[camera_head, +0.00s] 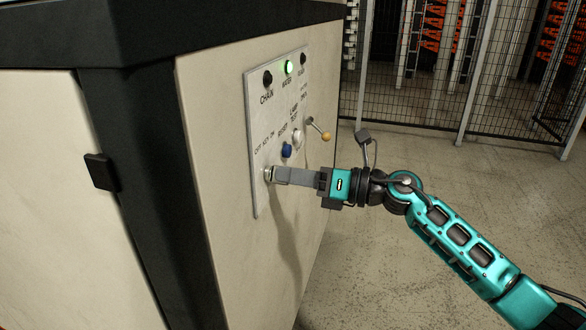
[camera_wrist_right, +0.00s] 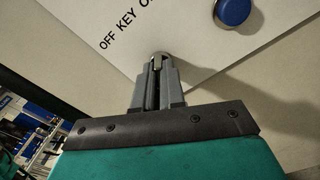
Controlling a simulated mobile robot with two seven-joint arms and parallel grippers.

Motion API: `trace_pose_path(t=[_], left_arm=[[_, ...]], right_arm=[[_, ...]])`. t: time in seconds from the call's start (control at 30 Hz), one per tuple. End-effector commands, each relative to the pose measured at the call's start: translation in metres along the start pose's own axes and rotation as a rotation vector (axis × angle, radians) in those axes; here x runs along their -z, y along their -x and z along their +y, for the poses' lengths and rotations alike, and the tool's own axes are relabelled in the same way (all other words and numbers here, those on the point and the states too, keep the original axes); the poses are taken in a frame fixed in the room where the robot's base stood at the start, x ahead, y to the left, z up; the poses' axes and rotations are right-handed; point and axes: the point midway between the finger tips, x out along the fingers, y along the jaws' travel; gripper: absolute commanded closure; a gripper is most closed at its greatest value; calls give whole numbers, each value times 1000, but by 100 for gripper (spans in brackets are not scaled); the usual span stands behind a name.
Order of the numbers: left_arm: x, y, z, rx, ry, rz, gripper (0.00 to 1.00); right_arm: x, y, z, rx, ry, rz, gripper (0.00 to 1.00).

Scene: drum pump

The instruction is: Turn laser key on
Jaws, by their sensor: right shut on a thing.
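The laser key (camera_wrist_right: 157,62) sits in its round switch on the control panel, under the lettering that starts "OFF KEY". My right gripper (camera_wrist_right: 157,72) is shut on the key, its grey fingers pointing straight at the panel. In the head view the same right gripper (camera_head: 274,175) reaches in from the right to the key switch (camera_head: 267,174) at the panel's lower left. The fingers hide most of the key there. In the wrist view the key's narrow metal part stands between the fingertips. My left gripper is not in view.
The light panel (camera_head: 256,120) is on the side of a cream cabinet with black edges. A blue button (camera_head: 287,150), a white button (camera_head: 297,138), a lit green lamp (camera_head: 289,67) and a lever with a yellow knob (camera_head: 326,135) are above the key. The floor at right is clear up to a mesh fence (camera_head: 430,100).

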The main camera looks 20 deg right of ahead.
Motion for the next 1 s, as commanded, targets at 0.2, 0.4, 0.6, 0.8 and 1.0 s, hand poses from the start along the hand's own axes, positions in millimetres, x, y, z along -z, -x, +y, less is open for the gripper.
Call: trace_pose_path(t=[0.2,0.4,0.6,0.8,1.0], left_arm=[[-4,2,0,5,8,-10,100],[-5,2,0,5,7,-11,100],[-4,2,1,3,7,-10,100],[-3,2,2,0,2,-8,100],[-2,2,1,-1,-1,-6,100]], right_arm=[[-1,0,0,0,-20,-2,100],[-1,0,0,0,-22,-3,100],[-1,0,0,0,-22,-3,81],[0,0,0,0,-19,-2,65],[0,0,0,0,-18,-1,65]])
